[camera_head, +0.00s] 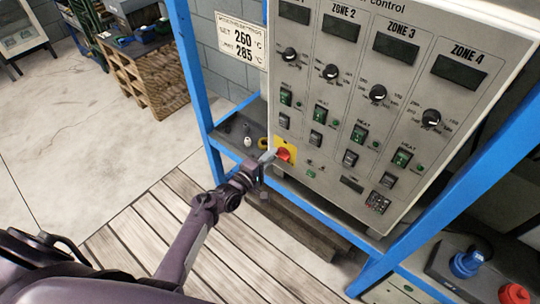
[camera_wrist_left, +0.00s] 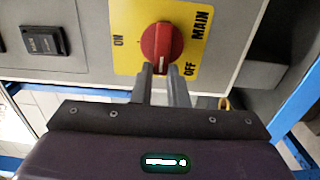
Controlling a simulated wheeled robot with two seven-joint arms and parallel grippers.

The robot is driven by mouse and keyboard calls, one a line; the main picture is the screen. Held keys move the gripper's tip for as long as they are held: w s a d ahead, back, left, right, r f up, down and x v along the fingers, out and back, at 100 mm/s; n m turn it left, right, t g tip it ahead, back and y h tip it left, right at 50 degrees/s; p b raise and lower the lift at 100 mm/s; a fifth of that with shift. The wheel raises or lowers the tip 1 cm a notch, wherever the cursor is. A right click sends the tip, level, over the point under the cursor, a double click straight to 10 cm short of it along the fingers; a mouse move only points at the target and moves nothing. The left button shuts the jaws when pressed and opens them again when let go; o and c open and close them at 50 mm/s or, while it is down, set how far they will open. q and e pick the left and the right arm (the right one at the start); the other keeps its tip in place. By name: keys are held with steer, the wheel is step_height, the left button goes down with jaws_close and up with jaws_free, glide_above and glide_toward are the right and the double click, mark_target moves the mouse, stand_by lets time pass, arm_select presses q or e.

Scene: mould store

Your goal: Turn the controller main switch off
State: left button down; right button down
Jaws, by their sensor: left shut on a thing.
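The main switch is a red rotary knob (camera_head: 284,155) on a yellow plate (camera_head: 279,143) at the lower left of the grey control panel (camera_head: 330,170). In the left wrist view the red knob (camera_wrist_left: 161,42) sits on the yellow plate (camera_wrist_left: 128,60), with ON printed left, OFF lower right and MAIN right. A pale mark on the knob points down in that view, towards my fingers. My left gripper (camera_head: 271,156) reaches the knob from the left; its fingers (camera_wrist_left: 164,72) are shut on the knob's near end, hiding part of it. My right gripper is not in view.
Above and right are zone displays, dials and green HEAT switches (camera_head: 363,133). A blue frame (camera_head: 196,80) surrounds the panel. A shelf with blue and red fittings (camera_head: 467,263) stands lower right. Slatted wooden boards (camera_head: 140,235) lie below; open floor is left.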

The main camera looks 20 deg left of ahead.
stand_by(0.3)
arm_select(q)
steer(key=c, duration=1.4)
jaws_free()
steer(key=shift+c, duration=0.2)
steer(key=v, duration=0.8)
